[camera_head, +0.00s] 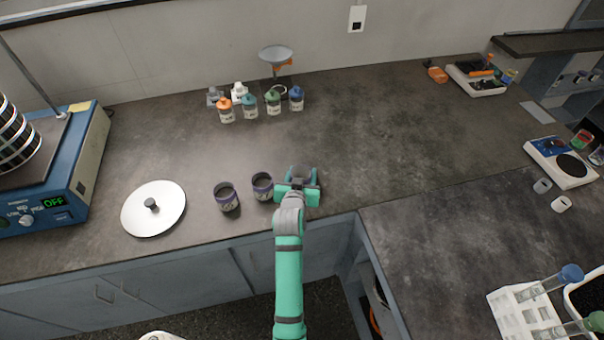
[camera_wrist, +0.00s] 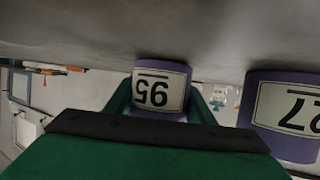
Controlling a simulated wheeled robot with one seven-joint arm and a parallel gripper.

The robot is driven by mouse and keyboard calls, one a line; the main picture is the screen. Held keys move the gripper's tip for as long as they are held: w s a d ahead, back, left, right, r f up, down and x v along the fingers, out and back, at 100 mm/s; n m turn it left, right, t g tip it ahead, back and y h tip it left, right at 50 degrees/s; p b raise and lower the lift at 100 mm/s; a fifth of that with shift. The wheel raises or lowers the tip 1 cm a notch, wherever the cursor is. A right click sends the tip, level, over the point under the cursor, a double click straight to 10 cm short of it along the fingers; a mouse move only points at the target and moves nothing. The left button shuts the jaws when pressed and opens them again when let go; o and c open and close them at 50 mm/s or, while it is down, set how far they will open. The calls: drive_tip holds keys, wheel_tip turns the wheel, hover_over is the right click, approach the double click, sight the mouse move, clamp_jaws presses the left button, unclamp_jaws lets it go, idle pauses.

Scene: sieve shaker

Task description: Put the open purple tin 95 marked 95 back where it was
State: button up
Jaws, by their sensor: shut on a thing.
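The purple tin 95 (camera_wrist: 160,92) is between my gripper's fingers in the wrist view, its white label upside down in that picture. In the head view my gripper (camera_head: 299,185) is low over the bench near its front edge, and the tin's dark open top (camera_head: 302,172) shows at its far side, partly hidden. The gripper is shut on this tin. The tin's base is at or very close to the bench top; I cannot tell if it touches.
A second purple tin (camera_head: 262,187), whose label seems to read 27 in the wrist view (camera_wrist: 290,112), stands close left of my gripper. A third open tin (camera_head: 227,198) and a round lid (camera_head: 153,208) lie further left. Small bottles (camera_head: 250,106) stand behind.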

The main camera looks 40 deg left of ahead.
drive_tip(key=shift+f, duration=0.15)
drive_tip(key=o, duration=1.1)
drive_tip(key=shift+s+r, duration=0.2)
drive_tip(key=v, duration=1.1)
drive_tip(key=shift+s+d+r, duration=0.1)
drive_tip(key=shift+s+d, duration=0.15)
drive_tip(key=shift+d, duration=0.05)
